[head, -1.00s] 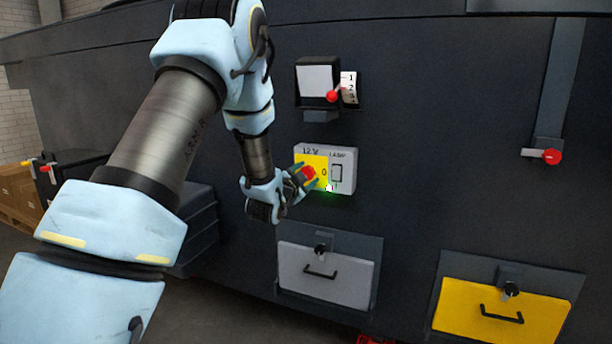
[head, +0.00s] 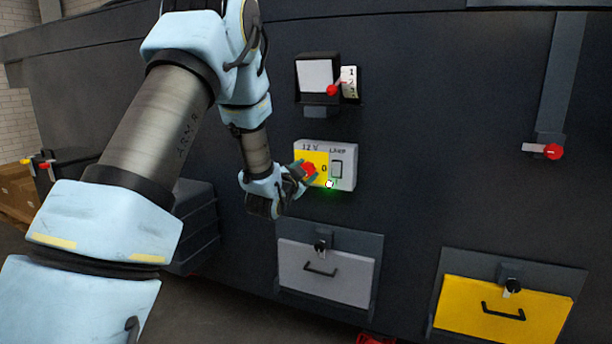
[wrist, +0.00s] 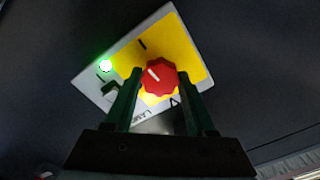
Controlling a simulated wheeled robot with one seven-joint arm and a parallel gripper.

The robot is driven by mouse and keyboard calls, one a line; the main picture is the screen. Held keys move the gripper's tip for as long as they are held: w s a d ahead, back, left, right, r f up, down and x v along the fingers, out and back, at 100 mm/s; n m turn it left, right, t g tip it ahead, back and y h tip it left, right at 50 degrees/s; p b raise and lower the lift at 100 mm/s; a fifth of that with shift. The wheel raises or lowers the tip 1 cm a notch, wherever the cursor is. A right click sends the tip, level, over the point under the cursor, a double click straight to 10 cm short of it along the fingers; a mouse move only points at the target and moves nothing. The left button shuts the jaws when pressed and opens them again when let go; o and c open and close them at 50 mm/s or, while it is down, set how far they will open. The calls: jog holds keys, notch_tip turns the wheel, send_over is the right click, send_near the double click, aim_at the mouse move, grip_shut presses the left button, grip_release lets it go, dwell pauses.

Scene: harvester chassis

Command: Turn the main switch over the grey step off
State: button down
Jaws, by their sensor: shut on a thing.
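The main switch is a red knob (head: 309,170) on the yellow half of a 12 V box (head: 347,155), above the grey step (head: 325,272). In the wrist view the red knob (wrist: 158,77) sits between the two green fingers of my gripper (wrist: 160,84), which is shut on it. The knob's white mark points up and left, near the black I mark (wrist: 142,45) but not straight at it. A green light (wrist: 106,66) on the box is lit. In the head view my gripper (head: 305,174) partly covers the knob and the yellow plate.
A lamp rocker (head: 337,169) is beside the knob. A selector with a red ball lever (head: 333,90) is above. A yellow panel (head: 505,312) with a black handle is at lower right, below another red-knobbed lever (head: 553,152). The dark wall between is clear.

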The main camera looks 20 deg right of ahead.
jog(key=n+b, duration=1.1)
jog(key=n, duration=0.5)
jog(key=shift+a+n, duration=0.15)
jog(key=shift+n, duration=0.15)
dwell(0.4)
jog(key=shift+c, duration=1.1)
grip_release()
jog(key=b+v, duration=0.2)
jog(key=v, duration=0.8)
jog(key=shift+s+a, duration=0.25)
jog(key=shift+a, duration=0.05)
